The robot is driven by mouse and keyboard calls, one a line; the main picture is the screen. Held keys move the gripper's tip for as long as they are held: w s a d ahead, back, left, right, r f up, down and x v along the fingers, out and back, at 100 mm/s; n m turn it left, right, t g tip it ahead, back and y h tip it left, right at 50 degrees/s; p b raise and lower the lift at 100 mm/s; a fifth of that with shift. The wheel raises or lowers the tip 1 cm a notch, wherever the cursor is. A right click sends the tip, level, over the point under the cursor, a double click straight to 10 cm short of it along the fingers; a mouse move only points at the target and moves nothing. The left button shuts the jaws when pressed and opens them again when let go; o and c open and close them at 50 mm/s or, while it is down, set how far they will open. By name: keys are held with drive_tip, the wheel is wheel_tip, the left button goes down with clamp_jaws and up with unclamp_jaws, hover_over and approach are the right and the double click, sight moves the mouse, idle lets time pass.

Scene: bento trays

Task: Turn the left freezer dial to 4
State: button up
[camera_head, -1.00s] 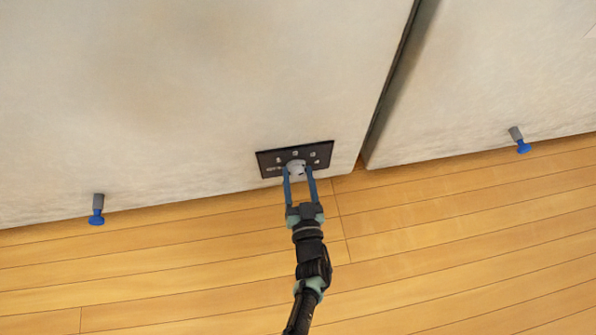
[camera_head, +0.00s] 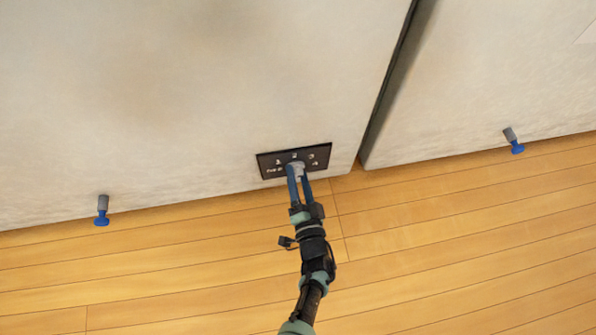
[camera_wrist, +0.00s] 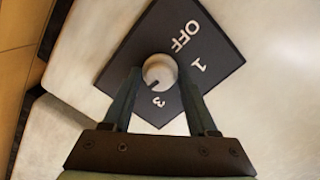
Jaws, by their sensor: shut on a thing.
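The left freezer dial (camera_head: 297,167) is a round, light grey knob on a black panel (camera_head: 264,161) low on the left freezer. My gripper (camera_head: 299,176) has its two blue fingers around the knob. In the wrist view the fingers of my gripper (camera_wrist: 160,74) press on both sides of the dial (camera_wrist: 159,69), and the panel (camera_wrist: 218,56) looks tilted. OFF, 1 and 3 are readable there; the other marks are hidden. A small dark mark on the knob points down and slightly left, close to the 3.
A narrow dark gap (camera_head: 385,95) separates the two white bodies. The wooden floor (camera_head: 450,240) in front is clear.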

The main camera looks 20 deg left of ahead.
drive_tip(key=shift+s+f+m, duration=0.1)
drive_tip(key=shift+m, duration=0.2)
drive_tip(key=o, duration=1.1)
drive_tip(key=p+v, duration=0.4)
drive_tip(key=v, duration=0.9)
drive_tip(key=shift+p, duration=0.3)
